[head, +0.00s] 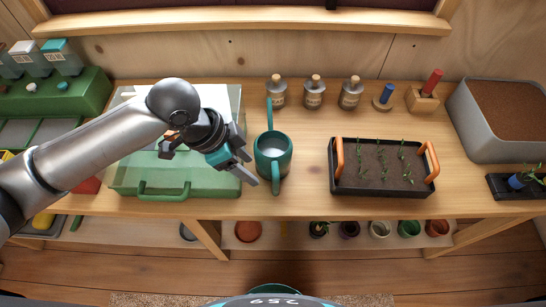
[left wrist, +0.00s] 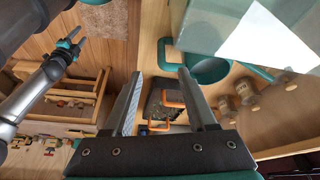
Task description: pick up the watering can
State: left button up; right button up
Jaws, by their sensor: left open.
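The teal watering can (head: 272,157) stands upright on the wooden bench, with its long spout pointing to the back and its handle to the front. My left gripper (head: 247,167) is open and empty, close to the left of the can. In the left wrist view the can (left wrist: 207,70) shows partly beyond the open fingers of the left gripper (left wrist: 160,100). I cannot tell whether a finger touches it. My right gripper (left wrist: 76,40) shows small at the upper left of the left wrist view, away from the can; its jaws are too small to judge.
A clear green-framed case (head: 150,178) lies left of the can. A black seedling tray (head: 384,190) with orange handles stands to the right. Several corked bottles (head: 314,92) stand behind. Bare bench lies between can and tray. Pots (head: 408,228) sit on the lower shelf.

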pick_arm(q)
jog(key=x, duration=0.4)
jog(key=b+x, duration=0.1)
jog(key=x, duration=0.8)
jog(key=shift+w+d, duration=0.2)
jog(key=shift+d, duration=0.1)
jog(key=shift+c, duration=0.2)
grip_shut()
dwell(0.6)
jog(key=shift+w+r, duration=0.1)
jog(key=shift+r, duration=0.05)
